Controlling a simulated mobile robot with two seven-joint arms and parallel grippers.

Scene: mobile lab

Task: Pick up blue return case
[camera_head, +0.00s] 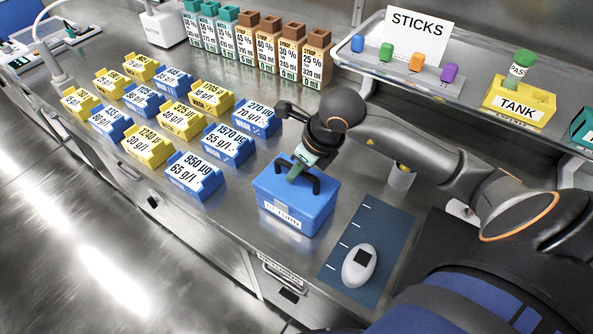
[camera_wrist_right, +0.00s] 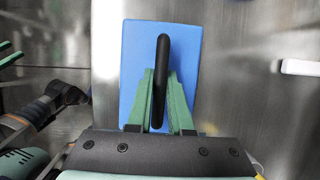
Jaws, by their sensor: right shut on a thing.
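The blue return case (camera_head: 297,207) is a blue box with a black handle on top and a white label on its front. It stands upright on the steel counter (camera_head: 240,225). My right gripper (camera_head: 296,172) reaches down from above and is shut on the handle. In the right wrist view the gripper's green fingers (camera_wrist_right: 160,100) lie on both sides of the black handle, with the blue lid (camera_wrist_right: 190,50) beneath. I cannot tell whether the case has left the counter.
Rows of yellow and blue labelled boxes (camera_head: 183,118) stand left of the case. A dark blue mat (camera_head: 375,225) with a white oval device (camera_head: 358,266) lies to its right. Labelled bottles (camera_head: 267,45) stand behind, beside a tray with a STICKS sign (camera_head: 417,35) and a yellow TANK box (camera_head: 520,103).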

